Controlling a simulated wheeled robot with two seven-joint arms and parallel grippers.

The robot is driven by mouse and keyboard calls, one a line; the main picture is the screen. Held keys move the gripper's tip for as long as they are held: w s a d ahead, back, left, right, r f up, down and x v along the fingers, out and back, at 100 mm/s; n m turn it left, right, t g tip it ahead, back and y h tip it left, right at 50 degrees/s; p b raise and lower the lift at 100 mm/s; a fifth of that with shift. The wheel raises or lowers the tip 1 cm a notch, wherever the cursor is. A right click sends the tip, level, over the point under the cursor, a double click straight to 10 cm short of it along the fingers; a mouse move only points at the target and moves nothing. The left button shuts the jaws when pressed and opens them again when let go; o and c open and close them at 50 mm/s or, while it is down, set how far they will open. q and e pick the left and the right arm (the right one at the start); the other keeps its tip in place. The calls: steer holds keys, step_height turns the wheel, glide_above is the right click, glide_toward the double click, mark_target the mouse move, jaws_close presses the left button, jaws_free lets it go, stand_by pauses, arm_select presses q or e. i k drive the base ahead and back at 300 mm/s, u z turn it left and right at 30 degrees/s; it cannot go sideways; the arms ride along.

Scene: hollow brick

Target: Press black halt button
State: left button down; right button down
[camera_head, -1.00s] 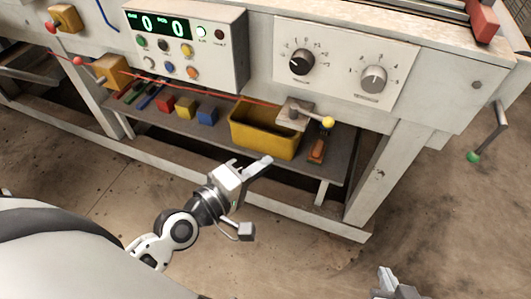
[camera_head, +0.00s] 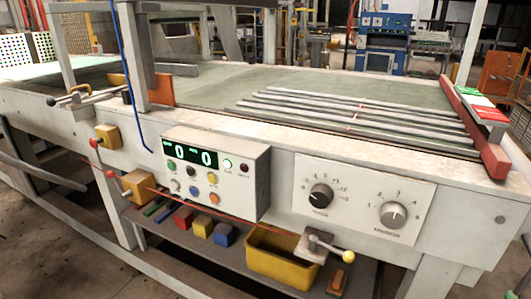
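A white control box (camera_head: 257,190) is fixed to the front of the long bench, left of centre. Its front has a green-lit display (camera_head: 190,153) showing two zeros. Below the display are small round buttons in two rows. The black button (camera_head: 191,172) is in the upper row, between a green button (camera_head: 172,165) and a yellow button (camera_head: 212,178). The lower row has a whitish, a blue and an orange button. Right of the display are a bright green-ringed round (camera_head: 228,164) and a dark round (camera_head: 244,168) with small unreadable labels. Neither of my grippers is in view.
Right of the box is a plate with a black knob (camera_head: 321,195) and a grey knob (camera_head: 393,214). A yellow-ball lever (camera_head: 348,256) and red-ball levers stick out from the bench front. A yellow bin (camera_head: 272,262) and coloured blocks sit on the lower shelf.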

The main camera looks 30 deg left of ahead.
mark_target(190, 171)
steer(key=u, duration=1.35)
